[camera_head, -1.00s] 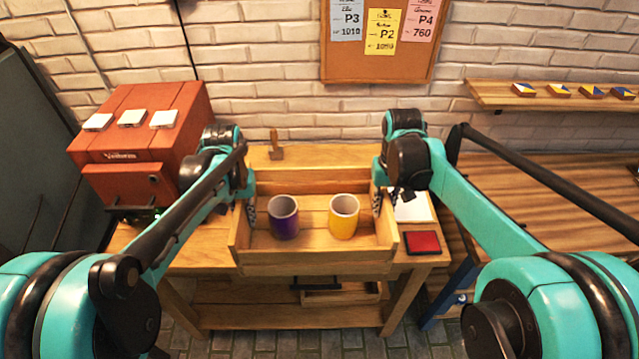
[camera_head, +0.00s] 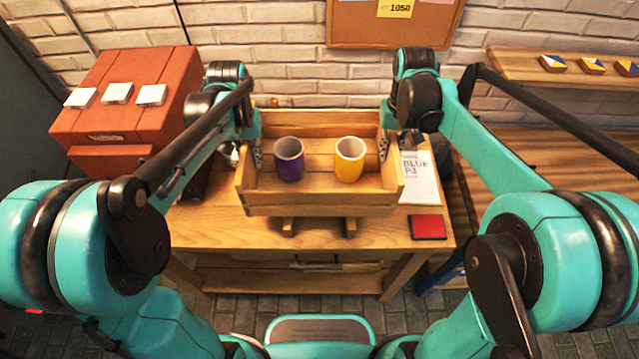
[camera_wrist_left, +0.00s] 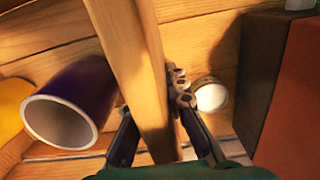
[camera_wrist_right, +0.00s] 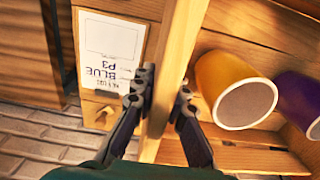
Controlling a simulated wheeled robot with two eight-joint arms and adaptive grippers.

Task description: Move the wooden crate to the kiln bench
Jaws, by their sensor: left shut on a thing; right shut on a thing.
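The wooden crate (camera_head: 320,200) is level over the bench with the kiln on it (camera_head: 230,230), holding an upright purple mug (camera_head: 289,160) and an upright yellow mug (camera_head: 349,160). My left gripper (camera_head: 257,155) is shut on the crate's left side wall, which shows between its fingers in the left wrist view (camera_wrist_left: 145,90). My right gripper (camera_head: 384,148) is shut on the right side wall, seen in the right wrist view (camera_wrist_right: 170,75). Two wooden supports (camera_head: 289,228) show below the crate's front. I cannot tell whether the crate touches them.
The red kiln (camera_head: 130,110) with white tiles on top stands left of the crate. A "BLUE P3" card (camera_head: 420,178) and a red pad (camera_head: 428,227) lie to the right. A wall shelf with painted tiles (camera_head: 592,66) is at far right.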

